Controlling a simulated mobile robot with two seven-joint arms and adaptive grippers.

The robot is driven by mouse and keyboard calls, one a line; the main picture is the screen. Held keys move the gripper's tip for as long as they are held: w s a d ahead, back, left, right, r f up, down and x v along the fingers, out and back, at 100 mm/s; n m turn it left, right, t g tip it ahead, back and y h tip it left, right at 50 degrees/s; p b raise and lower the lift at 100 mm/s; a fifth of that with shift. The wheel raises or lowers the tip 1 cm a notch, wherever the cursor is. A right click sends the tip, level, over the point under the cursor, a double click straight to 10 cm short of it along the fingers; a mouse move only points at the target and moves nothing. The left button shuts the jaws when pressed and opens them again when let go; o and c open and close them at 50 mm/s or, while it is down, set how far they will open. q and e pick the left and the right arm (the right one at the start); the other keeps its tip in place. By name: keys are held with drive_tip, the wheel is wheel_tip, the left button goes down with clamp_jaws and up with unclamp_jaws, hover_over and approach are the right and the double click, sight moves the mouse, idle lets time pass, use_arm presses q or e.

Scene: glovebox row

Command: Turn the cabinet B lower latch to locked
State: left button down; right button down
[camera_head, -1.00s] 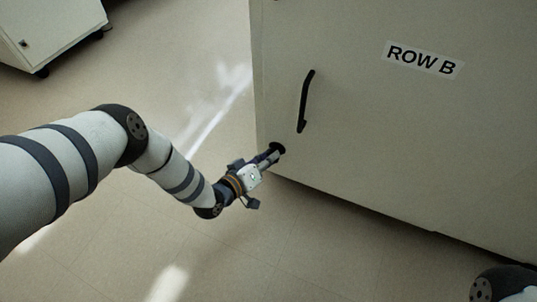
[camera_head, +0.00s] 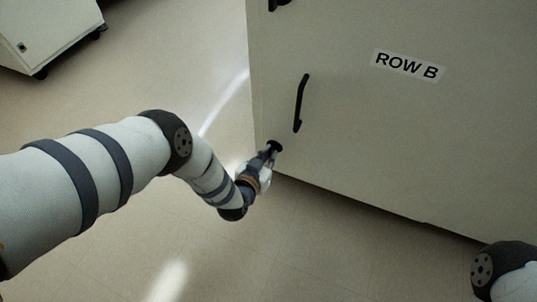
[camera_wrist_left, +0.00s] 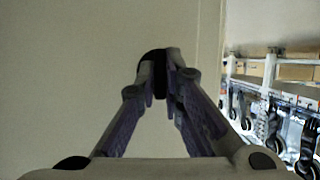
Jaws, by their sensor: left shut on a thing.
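The cabinet B lower latch (camera_head: 275,146) is a small dark fitting near the lower left corner of the ROW B cabinet door (camera_head: 360,140). My left gripper (camera_head: 267,157) is at it, coming in from below left. In the left wrist view, the two fingers of this gripper (camera_wrist_left: 167,80) close on both sides of the dark latch (camera_wrist_left: 157,62). The fingers hide much of the latch, so I cannot tell which way it is turned. My right gripper is out of view; only a part of my right arm shows at the lower right.
A black door handle (camera_head: 301,103) stands just above the lower latch. Another dark fitting (camera_head: 277,4) shows at the top edge. A white cabinet on casters (camera_head: 45,32) is at the upper left. The floor (camera_head: 330,255) below the door is clear.

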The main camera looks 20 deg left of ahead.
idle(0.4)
use_arm(q)
drive_tip(key=c, duration=1.7)
unclamp_jaws()
drive_tip(key=v, duration=1.2)
drive_tip(key=shift+d, duration=0.2)
